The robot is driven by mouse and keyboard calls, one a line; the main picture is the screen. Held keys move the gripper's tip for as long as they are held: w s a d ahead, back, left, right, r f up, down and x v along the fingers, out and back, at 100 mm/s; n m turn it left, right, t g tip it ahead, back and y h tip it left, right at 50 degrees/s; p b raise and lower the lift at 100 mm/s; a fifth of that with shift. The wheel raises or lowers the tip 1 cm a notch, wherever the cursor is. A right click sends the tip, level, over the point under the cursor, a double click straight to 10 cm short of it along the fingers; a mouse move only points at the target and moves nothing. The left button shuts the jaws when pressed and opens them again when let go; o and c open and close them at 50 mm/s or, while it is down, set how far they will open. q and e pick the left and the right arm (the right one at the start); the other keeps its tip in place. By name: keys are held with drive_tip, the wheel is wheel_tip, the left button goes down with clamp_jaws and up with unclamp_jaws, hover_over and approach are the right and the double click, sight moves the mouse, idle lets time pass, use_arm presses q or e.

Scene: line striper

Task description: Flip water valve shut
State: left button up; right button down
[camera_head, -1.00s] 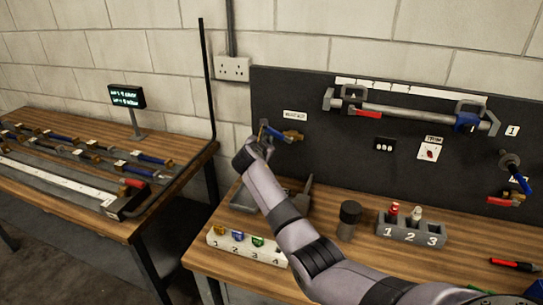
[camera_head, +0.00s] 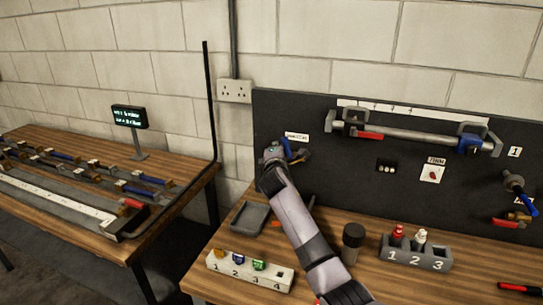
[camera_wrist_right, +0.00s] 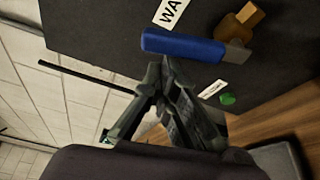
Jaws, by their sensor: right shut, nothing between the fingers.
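The water valve is on the dark board beside a white label. Its blue lever (camera_head: 287,148) leans up and left from the brass body (camera_head: 301,157). In the right wrist view the blue lever (camera_wrist_right: 185,46) lies across the top, with the brass body (camera_wrist_right: 238,28) at its right end. My right gripper (camera_head: 272,153) is just left of the lever. In the wrist view its closed fingertips (camera_wrist_right: 164,64) are at the lever's lower edge, with nothing between them. I cannot tell whether they touch it. My left gripper is not in view.
A grey tray (camera_head: 250,217), a white numbered block (camera_head: 250,270), a dark cylinder (camera_head: 352,241) and a grey numbered holder (camera_head: 416,254) stand on the bench below. A clamped bar (camera_head: 410,134) is higher on the board. A black post (camera_head: 209,120) rises at the left.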

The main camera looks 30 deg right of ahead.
drive_tip(key=shift+s+d+r+m+t+b, duration=0.25)
drive_tip(key=shift+s+d+m+b, duration=0.15)
drive_tip(key=shift+m+b, duration=0.3)
drive_tip(key=shift+s+d+r+m+t+b, duration=0.25)
drive_tip(key=shift+s+m+b, duration=0.15)
drive_tip(key=shift+m, duration=0.4)
drive_tip(key=shift+w, duration=0.15)
